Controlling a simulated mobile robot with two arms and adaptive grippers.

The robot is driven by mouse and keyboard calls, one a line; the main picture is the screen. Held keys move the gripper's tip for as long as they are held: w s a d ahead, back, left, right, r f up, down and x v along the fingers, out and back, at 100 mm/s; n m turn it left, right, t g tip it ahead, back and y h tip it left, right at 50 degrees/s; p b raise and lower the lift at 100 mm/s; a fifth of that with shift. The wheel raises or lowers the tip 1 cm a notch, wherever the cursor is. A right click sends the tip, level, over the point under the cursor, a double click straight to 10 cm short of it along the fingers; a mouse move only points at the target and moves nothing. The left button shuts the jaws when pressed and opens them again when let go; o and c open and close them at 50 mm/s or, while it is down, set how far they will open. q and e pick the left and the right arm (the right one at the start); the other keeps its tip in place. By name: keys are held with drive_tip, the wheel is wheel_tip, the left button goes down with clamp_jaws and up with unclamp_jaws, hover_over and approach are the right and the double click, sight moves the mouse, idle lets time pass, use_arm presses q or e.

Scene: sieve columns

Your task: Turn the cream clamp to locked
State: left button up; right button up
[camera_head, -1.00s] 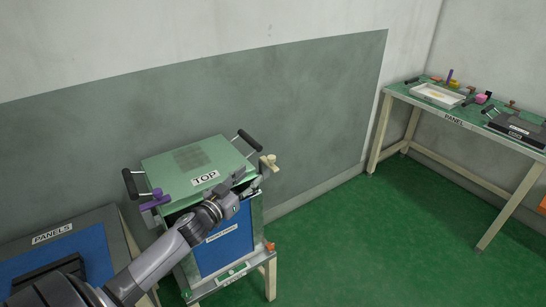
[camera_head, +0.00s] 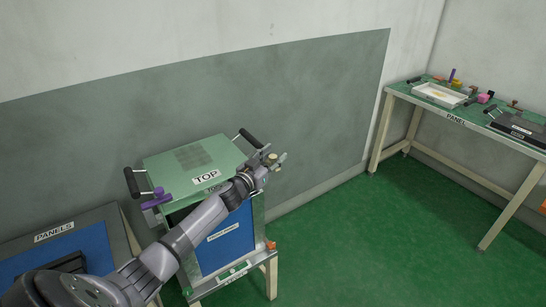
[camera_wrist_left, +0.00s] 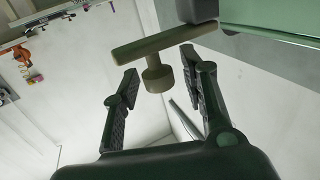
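The cream clamp (camera_head: 272,156) is at the right upper side of the column with the green lid marked TOP (camera_head: 190,160). In the left wrist view the clamp (camera_wrist_left: 150,47) shows as a bar with a round knob (camera_wrist_left: 158,76) on a short stem. My left gripper (camera_head: 276,163) is at the clamp and partly covers it in the head view. In the left wrist view its two fingers are spread, one on each side of the knob, with gaps visible. Whether a fingertip touches the bar I cannot tell. My right gripper is not in view.
The lid has black handles (camera_head: 249,138) at its ends, one close to my left gripper. A purple clamp (camera_head: 157,199) is at the left side. The PANELS table (camera_head: 52,234) is at left; a green-topped bench (camera_head: 468,107) with a tray stands at right. Floor between is clear.

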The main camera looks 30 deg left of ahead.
use_arm(q)
clamp_jaws()
idle(0.5)
idle(0.4)
